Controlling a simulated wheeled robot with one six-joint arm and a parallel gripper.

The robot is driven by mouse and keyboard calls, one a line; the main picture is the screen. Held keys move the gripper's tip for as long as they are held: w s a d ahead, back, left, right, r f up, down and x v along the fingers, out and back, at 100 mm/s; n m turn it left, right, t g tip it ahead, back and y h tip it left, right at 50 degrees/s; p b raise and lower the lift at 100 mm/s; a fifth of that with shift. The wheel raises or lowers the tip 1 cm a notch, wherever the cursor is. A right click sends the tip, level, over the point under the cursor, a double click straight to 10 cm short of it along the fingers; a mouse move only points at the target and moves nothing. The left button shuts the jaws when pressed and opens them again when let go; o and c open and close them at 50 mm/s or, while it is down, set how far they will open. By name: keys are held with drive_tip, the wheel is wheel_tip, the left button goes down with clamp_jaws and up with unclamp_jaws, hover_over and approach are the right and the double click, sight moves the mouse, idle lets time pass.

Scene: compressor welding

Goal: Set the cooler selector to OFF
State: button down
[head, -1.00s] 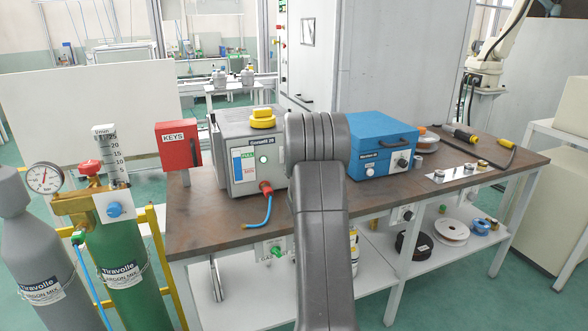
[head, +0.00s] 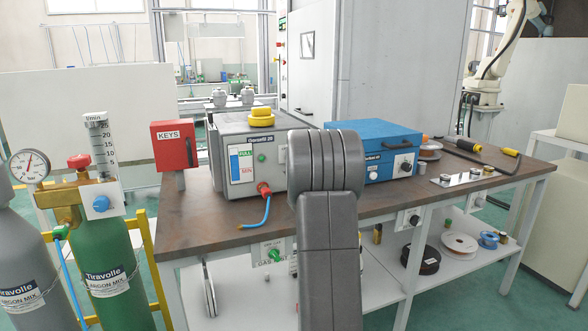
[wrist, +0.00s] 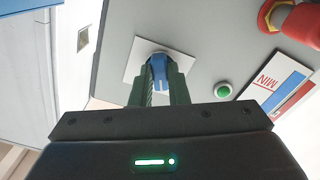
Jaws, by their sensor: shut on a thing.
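The cooler, a grey box with a yellow cap (head: 261,117), stands on the brown bench in the head view. Its front (wrist: 205,60) fills much of the wrist view. The selector, a blue knob (wrist: 159,68) with a white mark, sits on a white plate (wrist: 133,62). My gripper (wrist: 160,88) is shut on this knob, one dark green finger on each side. The plate's lettering is not readable, so I cannot tell the selected position. A green lamp (wrist: 223,90) sits beside the plate. In the head view my arm hides the knob and gripper.
A red KEYS box (head: 174,146) stands left of the cooler and a blue case (head: 373,148) right of it. A blue hose (head: 256,215) hangs from the cooler's red fitting. Gas cylinders (head: 110,265) stand at the left. Reels lie on the lower shelf.

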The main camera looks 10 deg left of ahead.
drive_tip(key=shift+n+b, duration=0.3)
drive_tip(key=shift+n, duration=0.2)
drive_tip(key=c, duration=1.4)
unclamp_jaws()
drive_tip(key=v, duration=1.3)
drive_tip(key=shift+s+d, duration=0.25)
drive_tip(key=shift+s, duration=0.1)
drive_tip(key=shift+r+p, duration=0.1)
drive_tip(key=shift+p, duration=0.2)
